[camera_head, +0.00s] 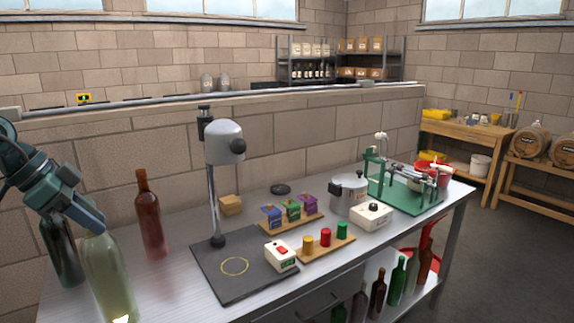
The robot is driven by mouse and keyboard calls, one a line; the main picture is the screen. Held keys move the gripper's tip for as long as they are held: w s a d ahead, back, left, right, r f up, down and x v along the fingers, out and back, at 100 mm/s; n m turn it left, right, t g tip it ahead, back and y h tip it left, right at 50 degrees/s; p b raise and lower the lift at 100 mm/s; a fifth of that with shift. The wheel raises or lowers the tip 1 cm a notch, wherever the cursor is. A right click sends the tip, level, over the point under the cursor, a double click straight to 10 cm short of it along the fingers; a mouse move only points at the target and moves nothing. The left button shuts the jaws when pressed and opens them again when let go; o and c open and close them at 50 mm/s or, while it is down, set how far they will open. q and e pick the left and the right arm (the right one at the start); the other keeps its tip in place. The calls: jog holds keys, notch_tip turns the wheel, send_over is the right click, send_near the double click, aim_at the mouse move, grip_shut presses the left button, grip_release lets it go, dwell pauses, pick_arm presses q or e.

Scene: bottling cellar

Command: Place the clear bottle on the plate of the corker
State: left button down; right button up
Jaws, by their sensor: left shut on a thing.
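The clear bottle (108,275), pale green-yellow, is upright at the front left of the steel table. My left gripper (88,216) is shut on its upper part and hides most of the neck. The bottle's base is at the lower picture edge, so I cannot tell if it touches the table. The corker (224,143) has a grey head on a post over a dark plate (224,284). A yellow ring (235,266) marks the plate, and nothing stands on it. The plate is right of the bottle. My right gripper is not in view.
A dark green bottle (63,255) stands just behind the clear one, and a red-brown bottle (150,216) stands between it and the corker. Several small coloured items and a green machine (400,192) stand farther right.

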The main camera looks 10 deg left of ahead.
pick_arm(q)
jog(key=s+d+f, duration=0.4)
jog(key=d+f, duration=0.3)
jog(key=d, duration=0.3)
jog(key=s+d+f+m, duration=0.1)
jog(key=s+d+f, duration=0.3)
jog(key=d+f, duration=0.4)
jog(key=shift+s+d, duration=0.2)
jog(key=shift+d, duration=1.05)
jog(key=shift+a+f, duration=0.1)
